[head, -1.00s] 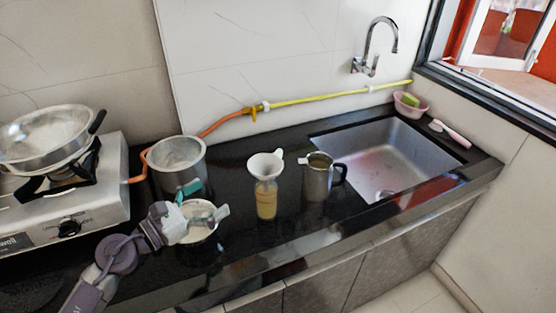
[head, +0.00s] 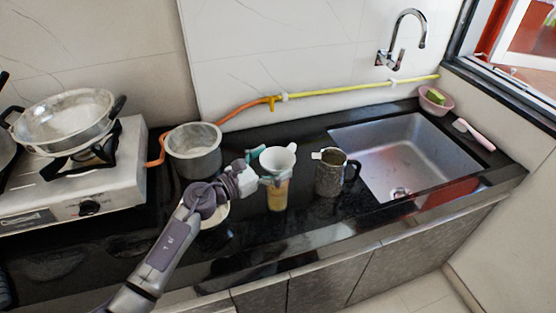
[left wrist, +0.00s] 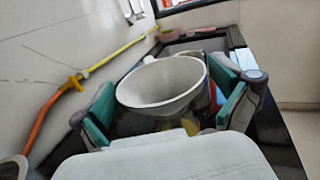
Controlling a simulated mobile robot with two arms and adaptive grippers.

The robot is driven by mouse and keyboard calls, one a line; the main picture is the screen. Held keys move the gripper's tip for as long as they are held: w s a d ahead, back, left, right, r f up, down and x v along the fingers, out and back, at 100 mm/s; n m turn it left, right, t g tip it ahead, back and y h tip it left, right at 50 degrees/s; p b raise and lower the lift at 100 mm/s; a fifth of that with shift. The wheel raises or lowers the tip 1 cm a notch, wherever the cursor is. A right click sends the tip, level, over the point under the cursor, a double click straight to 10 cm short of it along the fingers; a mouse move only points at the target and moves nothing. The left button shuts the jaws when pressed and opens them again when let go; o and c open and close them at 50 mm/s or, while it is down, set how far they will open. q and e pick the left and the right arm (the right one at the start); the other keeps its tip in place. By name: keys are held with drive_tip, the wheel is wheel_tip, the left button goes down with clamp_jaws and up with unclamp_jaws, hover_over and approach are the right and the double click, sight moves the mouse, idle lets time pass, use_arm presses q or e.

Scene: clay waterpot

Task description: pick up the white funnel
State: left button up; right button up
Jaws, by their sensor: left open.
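The white funnel (head: 278,158) sits upright in the mouth of a clear bottle (head: 278,196) holding amber liquid on the black counter. My left gripper (head: 264,168) is at the funnel, coming from the left. In the left wrist view the funnel (left wrist: 162,82) lies between the two teal fingertips of my left gripper (left wrist: 168,106). The fingers are spread, one on each side of the bowl, with the jaws open. The funnel's spout is hidden. My right gripper is not in view.
A steel mug (head: 330,174) stands close to the right of the bottle. A large steel pot (head: 194,158) is behind my left arm, and a pale bowl (head: 217,215) is partly hidden by it. The sink (head: 405,150) lies further right; the stove (head: 110,178) is at left.

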use_arm(q)
drive_tip(key=shift+x, duration=0.95)
drive_tip(key=shift+s+r, duration=0.1)
drive_tip(key=shift+s, duration=0.05)
drive_tip(key=shift+c, duration=0.2)
drive_tip(key=c, duration=0.6)
